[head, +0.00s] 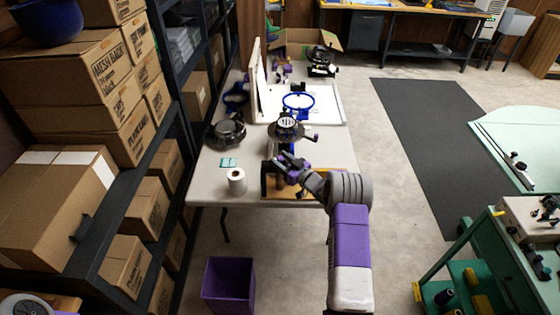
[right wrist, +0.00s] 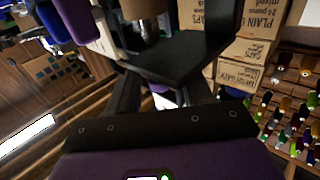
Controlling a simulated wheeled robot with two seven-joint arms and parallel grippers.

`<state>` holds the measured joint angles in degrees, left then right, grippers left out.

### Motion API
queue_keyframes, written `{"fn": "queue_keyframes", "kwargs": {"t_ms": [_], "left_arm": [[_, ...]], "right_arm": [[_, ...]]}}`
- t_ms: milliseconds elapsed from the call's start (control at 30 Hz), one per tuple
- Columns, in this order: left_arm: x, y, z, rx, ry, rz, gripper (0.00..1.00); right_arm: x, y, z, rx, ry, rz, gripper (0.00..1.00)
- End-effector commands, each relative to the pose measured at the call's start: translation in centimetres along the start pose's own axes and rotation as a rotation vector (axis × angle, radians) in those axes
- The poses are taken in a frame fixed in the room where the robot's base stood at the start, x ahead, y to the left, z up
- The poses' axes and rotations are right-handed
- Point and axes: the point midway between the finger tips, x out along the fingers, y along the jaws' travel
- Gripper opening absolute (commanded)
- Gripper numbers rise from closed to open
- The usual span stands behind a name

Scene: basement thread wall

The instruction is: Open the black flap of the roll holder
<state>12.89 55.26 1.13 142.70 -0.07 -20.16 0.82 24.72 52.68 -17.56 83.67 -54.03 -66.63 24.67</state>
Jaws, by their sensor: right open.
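The roll holder (head: 264,182) looks like a dark upright frame on a wooden board near the table's front edge, partly hidden by my right arm. In the right wrist view, a black angled part (right wrist: 180,62), which looks like its flap, lies just ahead of my fingers, with a brown cylinder (right wrist: 143,9) beyond it. My right gripper (head: 285,163) is open at the holder; it also shows in the right wrist view (right wrist: 163,92). Its fingers are close to the black part; I cannot tell whether they touch it. My left gripper is not in view.
A white roll (head: 236,182) and a teal card (head: 228,162) lie on the table (head: 209,185) left of the holder. Embroidery machines and hoops (head: 298,102) stand behind. Shelves of boxes line the left; a purple bin (head: 228,284) stands below.

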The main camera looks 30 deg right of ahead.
Motion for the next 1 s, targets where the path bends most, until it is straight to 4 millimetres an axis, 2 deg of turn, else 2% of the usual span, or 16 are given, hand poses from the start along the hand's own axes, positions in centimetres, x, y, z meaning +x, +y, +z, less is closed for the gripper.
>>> {"fn": "queue_keyframes", "kwargs": {"t_ms": [100,367,700,1000], "left_arm": [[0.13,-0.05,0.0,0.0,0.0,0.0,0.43],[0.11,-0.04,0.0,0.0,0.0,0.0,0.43],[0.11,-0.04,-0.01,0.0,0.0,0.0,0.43],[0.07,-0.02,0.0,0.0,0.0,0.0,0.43]], "right_arm": [[0.73,-0.01,-0.01,0.0,0.0,0.001,0.5],[0.86,0.01,-0.05,0.001,0.0,0.001,0.5],[0.84,0.0,-0.04,0.001,0.0,0.001,0.0],[0.74,0.08,-0.08,-0.001,-0.002,0.002,0.0]]}}
